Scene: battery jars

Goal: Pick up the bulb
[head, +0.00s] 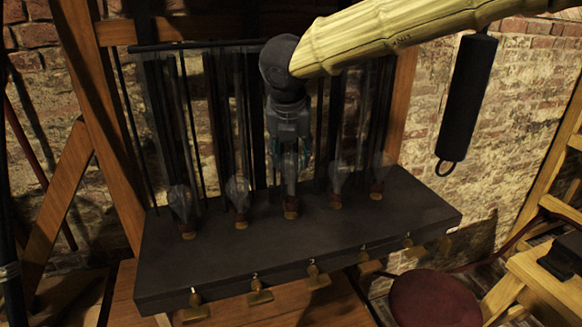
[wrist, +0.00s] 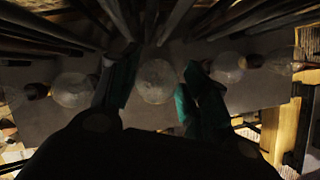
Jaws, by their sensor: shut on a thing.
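Several clear glass bulbs with brass and red bases stand in a row on a dark slab (head: 390,215). My gripper (head: 291,168) points down over the middle bulb (head: 291,207) and is shut on its glass. Its base is at the slab's top, and I cannot tell whether it is still seated. In the wrist view, the round top of this bulb (wrist: 157,74) lies between the teal fingertips of my gripper (wrist: 154,90). Where the fingers meet the glass is partly hidden.
Neighbouring bulbs stand close on the left (head: 241,215) and right (head: 336,195). Tall dark rods and glass tubes rise behind the row. Brass knobs (head: 260,291) line the slab's front edge. A dark cylinder (head: 467,95) hangs at the right. A round red seat (head: 436,299) is below.

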